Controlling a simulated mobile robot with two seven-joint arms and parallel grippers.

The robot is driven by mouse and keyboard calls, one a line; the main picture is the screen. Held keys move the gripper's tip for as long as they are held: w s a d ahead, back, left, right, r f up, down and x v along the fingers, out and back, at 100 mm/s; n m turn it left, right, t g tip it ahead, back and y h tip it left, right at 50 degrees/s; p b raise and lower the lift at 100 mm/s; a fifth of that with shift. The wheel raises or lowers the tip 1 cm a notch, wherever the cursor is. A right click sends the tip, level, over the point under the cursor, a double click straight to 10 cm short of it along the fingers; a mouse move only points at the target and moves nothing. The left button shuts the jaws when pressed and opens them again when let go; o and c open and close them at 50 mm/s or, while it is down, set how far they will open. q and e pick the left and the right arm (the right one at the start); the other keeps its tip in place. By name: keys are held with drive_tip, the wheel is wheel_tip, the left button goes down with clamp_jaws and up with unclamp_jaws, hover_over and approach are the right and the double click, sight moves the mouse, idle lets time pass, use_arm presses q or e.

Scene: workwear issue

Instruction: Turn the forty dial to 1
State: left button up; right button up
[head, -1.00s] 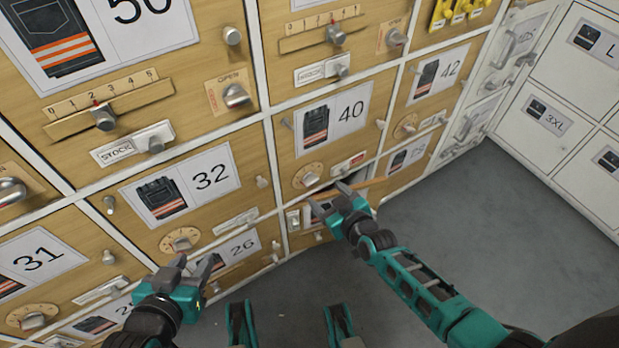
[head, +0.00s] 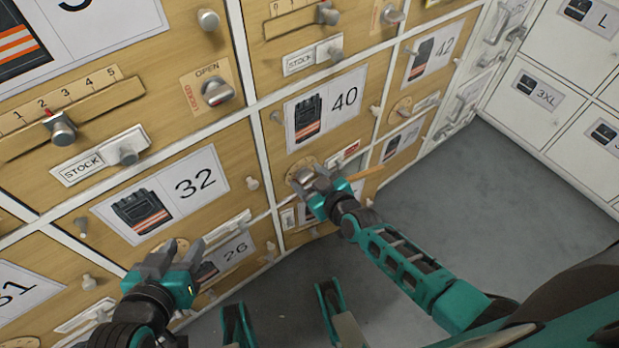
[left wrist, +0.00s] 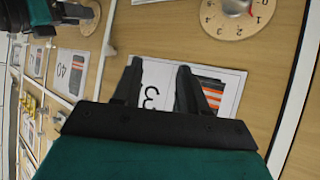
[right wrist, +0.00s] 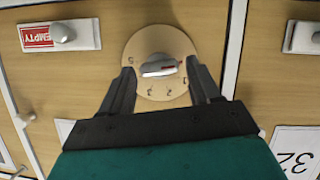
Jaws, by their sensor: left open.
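The forty dial (head: 301,169) is a round wooden disc with a metal knob, below the 40 card (head: 325,108). In the right wrist view the dial (right wrist: 137,49) faces me, with a red mark near the right end of its knob (right wrist: 158,69). Some of its numbers show, but I cannot tell exactly which one the mark meets. My right gripper (head: 320,179) is open, its fingertips on either side of the knob with gaps between. My left gripper (head: 174,256) is open and empty, low in front of the 32 front; its fingers (left wrist: 160,85) are apart over a number card.
Beside the forty dial is a small red EMPTY plate (right wrist: 37,36) with a knob. Grey floor (head: 470,200) is clear at right.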

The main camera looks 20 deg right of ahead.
drive_tip(key=c, duration=0.8)
use_arm(q)
drive_tip(key=shift+w+a, duration=0.1)
drive_tip(key=shift+a, duration=0.05)
use_arm(e)
drive_tip(key=shift+c, duration=0.2)
use_arm(q)
drive_tip(key=shift+f, duration=0.25)
use_arm(e)
drive_tip(key=shift+m, duration=0.3)
drive_tip(key=shift+w+d+m+y+b, duration=0.1)
drive_tip(key=shift+d+m+y+b, duration=0.05)
drive_tip(key=shift+m+y+b, duration=0.35)
drive_tip(key=shift+w+d+m+g+y+b, duration=0.15)
drive_tip(key=shift+m+g+y+b, duration=0.25)
drive_tip(key=shift+m+y, duration=0.55)
use_arm(q)
drive_tip(key=shift+w+d+f, duration=0.1)
drive_tip(key=shift+d, duration=0.25)
use_arm(e)
drive_tip(key=shift+d+m+y, duration=0.1)
drive_tip(key=shift+m+y, duration=0.25)
drive_tip(key=shift+m, duration=0.6)
drive_tip(key=o, duration=1.1)
drive_tip(key=shift+c, duration=0.2)
use_arm(q)
drive_tip(key=shift+a+f, duration=0.1)
drive_tip(key=shift+f, duration=0.05)
